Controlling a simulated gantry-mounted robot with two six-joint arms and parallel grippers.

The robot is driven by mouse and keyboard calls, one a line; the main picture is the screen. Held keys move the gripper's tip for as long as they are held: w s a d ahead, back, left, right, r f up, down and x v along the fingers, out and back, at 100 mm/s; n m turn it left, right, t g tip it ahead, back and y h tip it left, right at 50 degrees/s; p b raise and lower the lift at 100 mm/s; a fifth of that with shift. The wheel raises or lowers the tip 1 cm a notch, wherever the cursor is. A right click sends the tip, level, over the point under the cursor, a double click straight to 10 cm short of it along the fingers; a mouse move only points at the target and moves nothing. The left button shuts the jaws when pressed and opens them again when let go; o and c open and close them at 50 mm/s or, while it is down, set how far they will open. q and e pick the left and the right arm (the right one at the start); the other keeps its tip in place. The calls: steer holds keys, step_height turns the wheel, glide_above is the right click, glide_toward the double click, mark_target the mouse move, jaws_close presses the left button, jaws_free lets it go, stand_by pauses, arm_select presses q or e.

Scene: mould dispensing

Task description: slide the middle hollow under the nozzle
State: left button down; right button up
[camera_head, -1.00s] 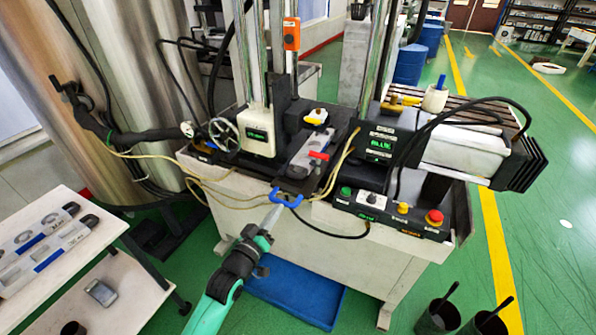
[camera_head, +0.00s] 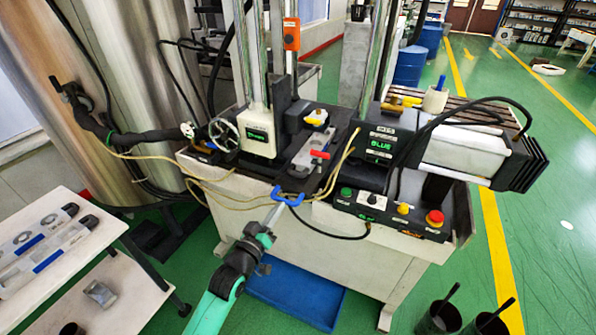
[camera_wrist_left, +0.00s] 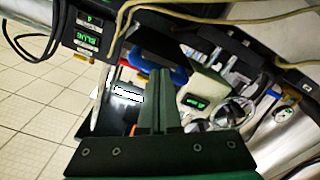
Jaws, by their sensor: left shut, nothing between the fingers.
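My left gripper (camera_head: 274,211) is shut with nothing in it, its fingertips at the blue handle (camera_head: 288,196) on the machine's front edge. Whether they touch it is hard to tell. The blue handle also shows behind the shut fingers in the left wrist view (camera_wrist_left: 178,74). Behind the handle, a grey mould plate (camera_head: 312,152) lies in the dark slide channel, with a red lever (camera_head: 319,154) across it. Its hollows are too small to tell apart. A yellow-topped white part (camera_head: 316,117) stands at the channel's far end; the nozzle cannot be made out. My right gripper is not in view.
A control box (camera_head: 390,215) with coloured buttons sits right of the channel, below a display reading BLUE (camera_head: 380,144). Thin yellow hoses (camera_head: 215,196) run across the machine's front. A white shelf (camera_head: 60,240) with similar plates stands at left. A blue tray (camera_head: 295,296) lies below.

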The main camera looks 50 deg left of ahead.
arm_select(q)
steer(key=shift+w+a, duration=0.2)
steer(key=shift+w, duration=0.15)
stand_by(0.4)
steer(key=p+v, duration=0.3)
steer(key=v, duration=0.4)
